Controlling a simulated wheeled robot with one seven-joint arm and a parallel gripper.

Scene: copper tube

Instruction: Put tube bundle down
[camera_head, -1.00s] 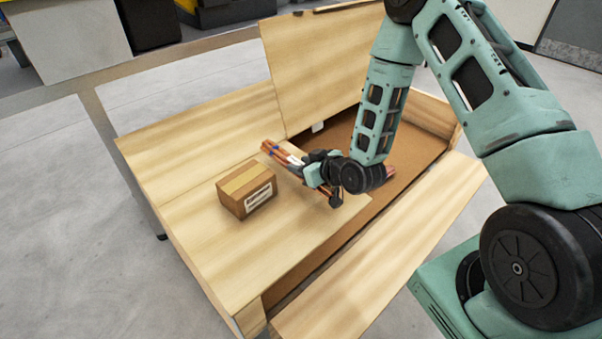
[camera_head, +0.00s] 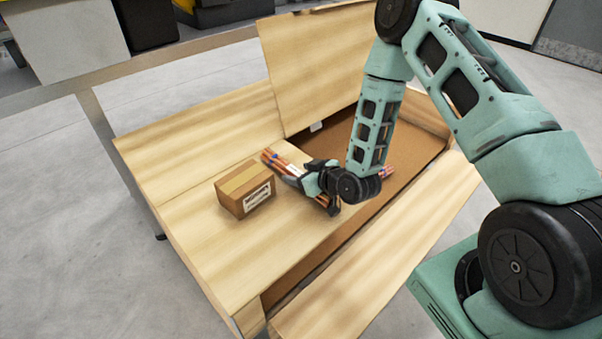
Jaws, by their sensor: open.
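The tube bundle (camera_head: 270,157) is a set of copper-coloured tubes with a blue band and a white label. It lies on or close over the light wooden top beside the opening, with its far end showing past my wrist on the right. My gripper (camera_head: 310,190) is at the bundle, with its jaws open around or beside the tubes. My wrist and forearm hide the middle of the bundle, so contact with the wood cannot be seen clearly.
A small cardboard box (camera_head: 245,188) stands on the wooden top (camera_head: 190,245) just left of the bundle. A raised wooden lid (camera_head: 318,70) stands behind. The open brown interior (camera_head: 415,150) of the wooden crate lies to the right, with a front panel (camera_head: 390,260) below.

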